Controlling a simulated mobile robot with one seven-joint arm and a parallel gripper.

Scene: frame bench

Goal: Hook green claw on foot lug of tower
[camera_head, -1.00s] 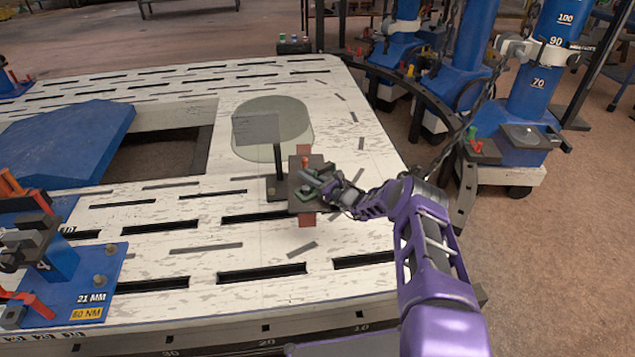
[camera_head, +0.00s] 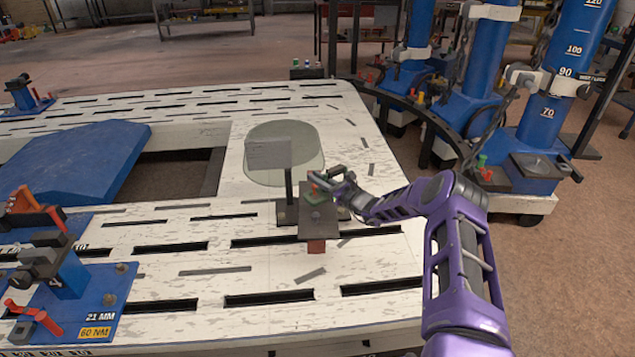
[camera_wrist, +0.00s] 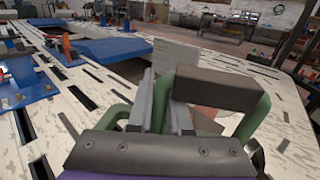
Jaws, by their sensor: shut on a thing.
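My gripper (camera_head: 328,184) is over the dark block (camera_head: 318,226) on the white bench. In the wrist view its grey jaws (camera_wrist: 178,100) are shut on a green curved piece, apparently the green claw (camera_wrist: 255,118), which shows on both sides of them. Several blue towers stand at the right, apart from my gripper. The nearest tower (camera_head: 548,110) has a foot (camera_head: 530,203); I cannot make out its lug.
A grey plate on a post (camera_head: 268,153) stands beside the block, near a translucent disc (camera_head: 305,165). A curved dark rail (camera_head: 440,125) runs between bench and towers. A blue fixture (camera_head: 95,300) stands at the left. Floor is open at the right.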

